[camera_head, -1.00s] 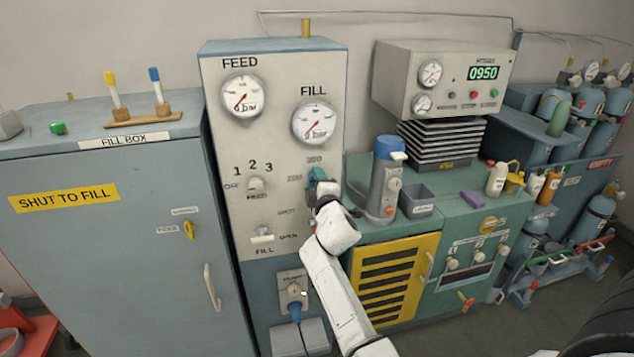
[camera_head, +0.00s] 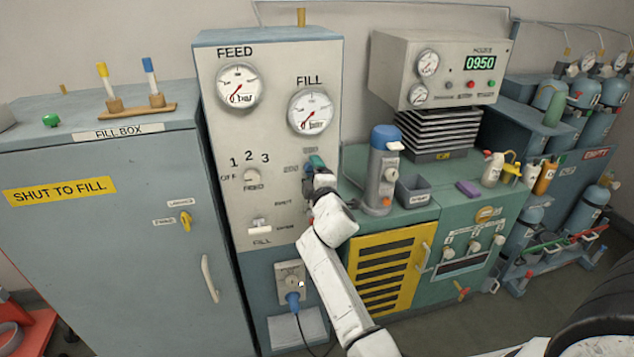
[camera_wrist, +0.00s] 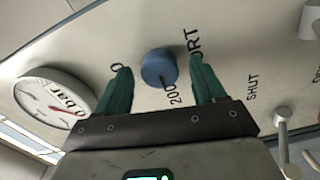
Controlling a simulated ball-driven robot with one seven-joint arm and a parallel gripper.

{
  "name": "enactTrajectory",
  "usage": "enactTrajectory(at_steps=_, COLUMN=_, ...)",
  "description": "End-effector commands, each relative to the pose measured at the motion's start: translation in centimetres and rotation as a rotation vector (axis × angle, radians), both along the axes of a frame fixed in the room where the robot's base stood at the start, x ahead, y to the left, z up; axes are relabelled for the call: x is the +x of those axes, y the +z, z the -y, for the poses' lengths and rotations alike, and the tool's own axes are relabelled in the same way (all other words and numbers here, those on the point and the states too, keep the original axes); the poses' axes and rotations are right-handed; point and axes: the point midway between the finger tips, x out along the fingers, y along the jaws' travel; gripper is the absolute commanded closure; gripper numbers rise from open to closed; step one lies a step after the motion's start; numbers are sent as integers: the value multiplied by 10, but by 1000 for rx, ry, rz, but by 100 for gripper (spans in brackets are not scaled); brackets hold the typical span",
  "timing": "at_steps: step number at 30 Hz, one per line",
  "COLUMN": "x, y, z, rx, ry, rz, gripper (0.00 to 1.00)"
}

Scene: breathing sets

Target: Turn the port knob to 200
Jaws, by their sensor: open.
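The port knob (camera_wrist: 160,68) is a round blue knob on the pale panel in the wrist view. The lettering "200" (camera_wrist: 174,93) is printed just below it, and a partly covered "PORT" label is to its right. A small dark mark shows on the knob's lower edge, but I cannot read its setting surely. My gripper (camera_wrist: 158,74) is open, its green fingers on either side of the knob with gaps visible. In the head view my gripper (camera_head: 316,163) is at the panel's right edge and hides the knob.
The FILL gauge (camera_head: 311,112) is above my gripper. The FILL lever (camera_head: 259,229) and FEED knob (camera_head: 253,177) are to the left. A grey-blue flask-like device (camera_head: 382,165) stands close right on the green cabinet (camera_head: 411,218).

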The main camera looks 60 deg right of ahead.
Motion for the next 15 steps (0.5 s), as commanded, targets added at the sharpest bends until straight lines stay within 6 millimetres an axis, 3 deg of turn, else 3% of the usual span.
enactTrajectory(at_steps=15, x=-55, y=-3, z=-67, rx=1, ry=3, rz=-2, gripper=31)
